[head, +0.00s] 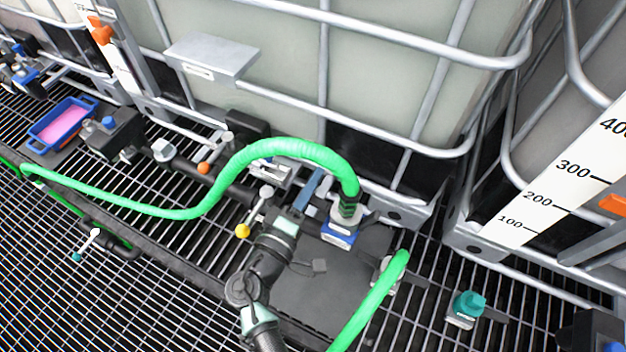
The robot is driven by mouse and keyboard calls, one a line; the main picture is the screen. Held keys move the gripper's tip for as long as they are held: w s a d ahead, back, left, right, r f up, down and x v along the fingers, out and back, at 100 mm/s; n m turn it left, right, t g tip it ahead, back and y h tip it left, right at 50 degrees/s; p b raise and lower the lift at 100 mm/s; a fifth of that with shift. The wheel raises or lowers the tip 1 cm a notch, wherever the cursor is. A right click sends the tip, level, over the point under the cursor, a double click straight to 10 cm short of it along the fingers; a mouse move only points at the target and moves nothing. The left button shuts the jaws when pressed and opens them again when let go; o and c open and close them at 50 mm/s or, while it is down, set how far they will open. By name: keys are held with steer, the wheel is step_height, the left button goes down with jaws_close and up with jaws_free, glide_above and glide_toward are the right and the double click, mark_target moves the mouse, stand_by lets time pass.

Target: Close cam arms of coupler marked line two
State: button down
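A green hose (290,148) arches over the manifold and ends in a dark ribbed cuff and a pale grey coupler (347,216). The coupler sits upright above a blue block (338,236) with a white label too small to read. I cannot tell whether this is line two, or how its cam arms stand. My dark arm rises from the bottom, and my gripper (300,209) is just left of the coupler. Its fingertips are too small and overlapped to tell open from shut, and I cannot tell whether it touches anything.
A second green hose (372,305) meets a grey fitting right of the dark plate (315,290). A yellow-knobbed lever (243,230) stands left of my gripper. A teal cap (468,304) sits at right. Caged totes (400,60) wall off the back. A blue tray (62,124) holds pink liquid.

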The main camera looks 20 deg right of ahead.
steer(key=shift+m+b, duration=0.4)
steer(key=shift+b, duration=0.3)
steer(key=r+m+b, duration=0.1)
steer(key=m+b, duration=0.2)
steer(key=b, duration=0.2)
steer(key=s+d+r+m+b, duration=0.1)
steer(key=m+b, duration=0.3)
steer(key=b, duration=0.1)
steer(key=s+d+r+m+b, duration=0.1)
steer(key=m+b, duration=0.3)
steer(key=b, duration=0.1)
steer(key=shift+s+r, duration=0.15)
steer(key=shift+s, duration=0.1)
steer(key=shift+r+b, duration=0.1)
steer(key=shift+b, duration=0.2)
steer(key=c, duration=0.9)
jaws_free()
